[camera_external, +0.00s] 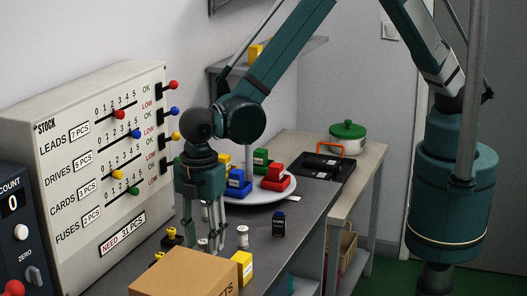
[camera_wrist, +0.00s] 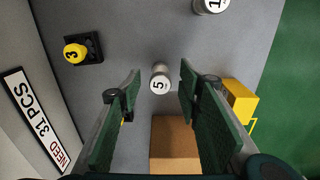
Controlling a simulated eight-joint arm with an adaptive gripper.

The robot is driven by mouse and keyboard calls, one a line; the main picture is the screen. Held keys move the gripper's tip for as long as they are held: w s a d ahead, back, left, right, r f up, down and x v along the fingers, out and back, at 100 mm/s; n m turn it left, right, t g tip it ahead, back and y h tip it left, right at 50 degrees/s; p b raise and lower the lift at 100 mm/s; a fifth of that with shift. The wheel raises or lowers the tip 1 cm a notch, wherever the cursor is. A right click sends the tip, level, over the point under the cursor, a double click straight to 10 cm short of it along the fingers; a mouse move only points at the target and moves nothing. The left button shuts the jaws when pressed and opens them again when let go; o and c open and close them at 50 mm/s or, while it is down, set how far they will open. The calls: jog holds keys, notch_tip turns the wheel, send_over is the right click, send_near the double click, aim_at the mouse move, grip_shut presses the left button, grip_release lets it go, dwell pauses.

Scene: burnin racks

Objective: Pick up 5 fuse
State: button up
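The fuse marked 5 (camera_wrist: 160,84) is a small silver-white cylinder standing on the grey bench. In the wrist view it shows end-on, its number facing the camera, between and a little beyond my fingertips. My gripper (camera_wrist: 161,81) is open, with one green-padded finger on each side of the fuse and clear gaps to both. In the external view my gripper (camera_external: 206,240) points down low over the bench. A pale cylinder (camera_external: 203,244) shows among its fingers there, partly hidden. A second fuse, marked 1 (camera_wrist: 211,4), stands farther off at the top of the wrist view.
A cardboard box (camera_external: 190,275) and yellow block (camera_external: 243,265) stand close by. A black-based yellow piece marked 3 (camera_wrist: 76,52) is to the left. A dark card block (camera_external: 279,224) and a plate (camera_external: 275,194) of coloured blocks are farther along. The stock panel (camera_external: 90,165) borders the bench.

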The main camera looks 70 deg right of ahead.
jog(key=shift+f, duration=1.25)
jog(key=shift+c, duration=0.5)
jog(key=c, duration=0.9)
